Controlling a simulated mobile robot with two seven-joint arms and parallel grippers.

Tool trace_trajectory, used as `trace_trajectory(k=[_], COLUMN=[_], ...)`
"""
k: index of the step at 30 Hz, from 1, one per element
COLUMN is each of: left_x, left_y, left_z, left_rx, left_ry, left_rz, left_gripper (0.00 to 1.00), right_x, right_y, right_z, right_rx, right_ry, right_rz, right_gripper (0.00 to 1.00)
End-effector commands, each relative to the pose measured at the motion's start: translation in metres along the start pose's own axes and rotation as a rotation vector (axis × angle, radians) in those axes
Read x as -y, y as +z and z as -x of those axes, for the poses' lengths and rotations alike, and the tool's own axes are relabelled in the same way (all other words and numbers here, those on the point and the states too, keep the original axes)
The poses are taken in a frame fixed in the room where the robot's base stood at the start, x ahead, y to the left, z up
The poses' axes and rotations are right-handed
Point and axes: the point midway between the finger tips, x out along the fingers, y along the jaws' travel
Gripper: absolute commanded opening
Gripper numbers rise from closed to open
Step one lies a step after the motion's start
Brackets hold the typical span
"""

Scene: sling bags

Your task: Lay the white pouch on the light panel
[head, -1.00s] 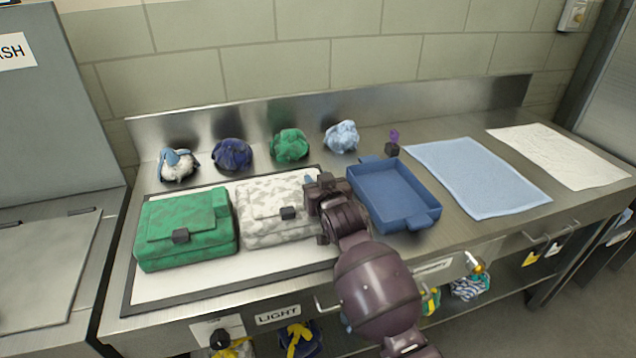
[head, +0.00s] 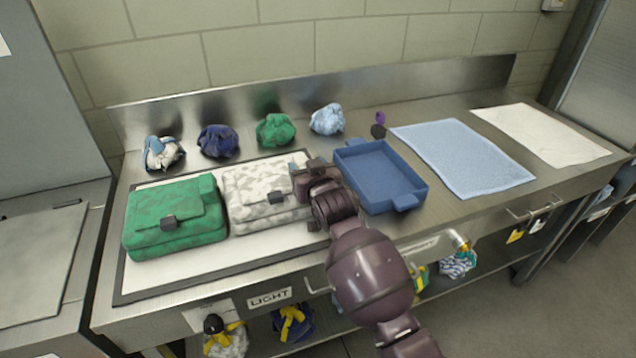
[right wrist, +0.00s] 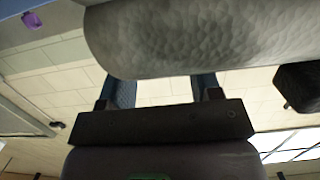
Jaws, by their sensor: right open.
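The white pouch (head: 262,199), with grey blotches and a dark buckle, lies flat on the light panel (head: 205,267), a white sheet with a dark frame. It is right of a green patterned pouch (head: 172,222) on the same panel. My right gripper (head: 303,184) is at the white pouch's right edge. In the right wrist view its two blue fingers (right wrist: 161,90) are apart with nothing seen between them, and the pouch's pale side (right wrist: 185,40) is just past their tips. Whether they touch it is unclear. My left gripper is not in view.
A blue tray (head: 378,178) stands close right of my right gripper. Crumpled bags, including a green one (head: 276,130), line the back of the counter. A blue towel (head: 462,157) and a white cloth (head: 540,133) lie farther right. More bags sit on the lower shelf.

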Motion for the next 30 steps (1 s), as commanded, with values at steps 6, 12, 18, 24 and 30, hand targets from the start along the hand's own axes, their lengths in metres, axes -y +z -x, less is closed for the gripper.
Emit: trace_trajectory(k=[6, 12, 18, 24, 30], left_x=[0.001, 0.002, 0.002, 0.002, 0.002], left_y=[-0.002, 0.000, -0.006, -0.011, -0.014], left_z=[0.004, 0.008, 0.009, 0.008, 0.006], left_rx=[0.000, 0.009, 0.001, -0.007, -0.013], left_ry=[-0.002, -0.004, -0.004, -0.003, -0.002], left_rz=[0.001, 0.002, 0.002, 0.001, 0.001], left_gripper=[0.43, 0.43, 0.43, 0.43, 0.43], right_x=[0.000, -0.001, 0.000, 0.000, 0.000], right_y=[-0.002, -0.002, -0.001, -0.001, -0.001], right_z=[0.036, 0.069, 0.094, 0.105, 0.106], right_rx=[-0.002, -0.002, -0.002, -0.001, -0.002], right_ry=[0.001, 0.001, 0.000, -0.001, -0.001], right_rz=[0.001, 0.001, 0.001, 0.001, 0.001], right_gripper=[0.58, 0.58, 0.58, 0.58, 0.58])
